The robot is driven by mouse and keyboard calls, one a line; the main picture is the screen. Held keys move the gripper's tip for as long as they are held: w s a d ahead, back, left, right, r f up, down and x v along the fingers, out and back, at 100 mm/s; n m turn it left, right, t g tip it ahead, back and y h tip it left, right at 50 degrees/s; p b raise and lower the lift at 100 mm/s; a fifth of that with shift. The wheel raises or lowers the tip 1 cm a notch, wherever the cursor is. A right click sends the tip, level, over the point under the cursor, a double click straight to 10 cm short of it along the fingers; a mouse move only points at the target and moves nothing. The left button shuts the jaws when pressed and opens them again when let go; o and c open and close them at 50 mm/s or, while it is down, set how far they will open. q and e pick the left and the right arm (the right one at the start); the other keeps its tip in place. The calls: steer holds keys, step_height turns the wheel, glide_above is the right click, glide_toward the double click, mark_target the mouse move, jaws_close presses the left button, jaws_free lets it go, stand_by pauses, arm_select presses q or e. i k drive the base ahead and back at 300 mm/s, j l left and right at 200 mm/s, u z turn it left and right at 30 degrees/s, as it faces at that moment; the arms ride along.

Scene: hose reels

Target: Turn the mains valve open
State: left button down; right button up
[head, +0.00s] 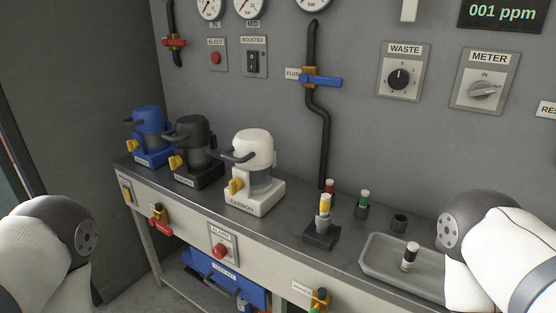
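I cannot read a mains label on any valve. A valve with a red handle (174,43) sits on a black pipe at the upper left of the wall. A valve with a blue handle (320,81) lying sideways across a black pipe is beside a partly hidden label starting "FLUS". Only rounded white and grey links of my arms show at both sides; neither gripper is in view.
Blue (148,122), black (190,135) and white (252,150) pump-like units stand on the bench (285,222). A grey tray (383,266) holds a small vial. Waste (399,78) and meter (483,90) dials are on the wall. A blue case (220,277) lies under the bench.

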mark_target(166, 42)
steer(key=i+j, duration=0.15)
steer(key=j, duration=0.2)
steer(key=i+j+z, duration=0.1)
steer(key=j, duration=0.2)
steer(key=i+j, duration=0.15)
steer(key=j, duration=0.2)
steer(key=i+j+z, duration=0.15)
steer(key=j, duration=0.2)
steer(key=i+j, duration=0.1)
steer(key=j, duration=0.25)
